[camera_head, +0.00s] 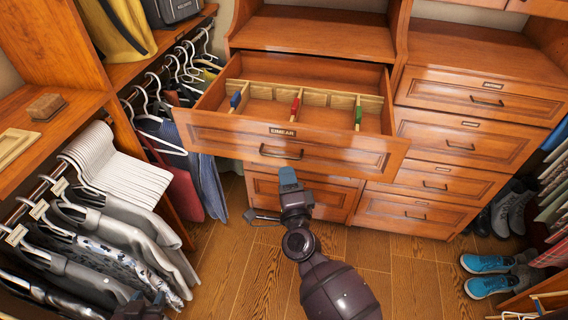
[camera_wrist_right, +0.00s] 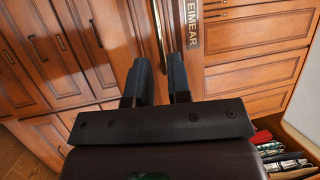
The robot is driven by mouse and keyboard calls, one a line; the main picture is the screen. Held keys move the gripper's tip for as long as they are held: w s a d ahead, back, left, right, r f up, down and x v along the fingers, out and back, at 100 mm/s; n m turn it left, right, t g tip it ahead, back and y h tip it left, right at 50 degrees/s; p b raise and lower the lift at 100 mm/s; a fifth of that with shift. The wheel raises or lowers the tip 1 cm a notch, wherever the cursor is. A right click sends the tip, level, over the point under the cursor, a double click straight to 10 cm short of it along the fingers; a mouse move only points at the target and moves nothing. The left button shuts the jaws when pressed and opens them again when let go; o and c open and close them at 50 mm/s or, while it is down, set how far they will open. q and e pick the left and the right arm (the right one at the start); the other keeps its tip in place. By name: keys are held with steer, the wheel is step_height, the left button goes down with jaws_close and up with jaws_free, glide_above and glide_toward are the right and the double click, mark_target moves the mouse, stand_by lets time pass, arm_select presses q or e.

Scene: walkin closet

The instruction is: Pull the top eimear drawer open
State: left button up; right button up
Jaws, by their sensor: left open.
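The eimear drawer (camera_head: 230,129) is pulled well out of the middle cabinet. Its label (camera_head: 282,131) reads EIMEAR and also shows in the right wrist view (camera_wrist_right: 191,22). Wooden dividers inside hold a blue, a red and a green item. Its dark handle (camera_head: 281,153) is on the front panel. My right gripper (camera_head: 288,178) is just below the handle in the head view, apart from it. In the right wrist view its fingers (camera_wrist_right: 161,80) are spread with a narrow gap, holding nothing visible. My left gripper (camera_head: 140,306) is open at the bottom left, partly cut off.
Closed drawers (camera_head: 460,143) fill the right cabinet, and more lie below the open drawer. Hanging clothes (camera_head: 110,240) crowd the left side. Blue shoes (camera_head: 490,264) stand at the right. Wooden floor (camera_head: 240,270) is clear in front of the cabinet.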

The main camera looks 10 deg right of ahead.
steer(key=v, duration=0.4)
steer(key=shift+s, duration=0.25)
stand_by(0.3)
steer(key=s+d+f+n+g+h, duration=0.1)
steer(key=s+d+f+n+g, duration=0.3)
steer(key=s+d+f+n, duration=0.2)
steer(key=s+d+f+n+g+h, duration=0.1)
steer(key=s+d+f+n+g, duration=0.3)
steer(key=s+d+f+n, duration=0.3)
steer(key=s+d+n, duration=0.4)
steer(key=d, duration=0.4)
steer(key=shift+d, duration=0.3)
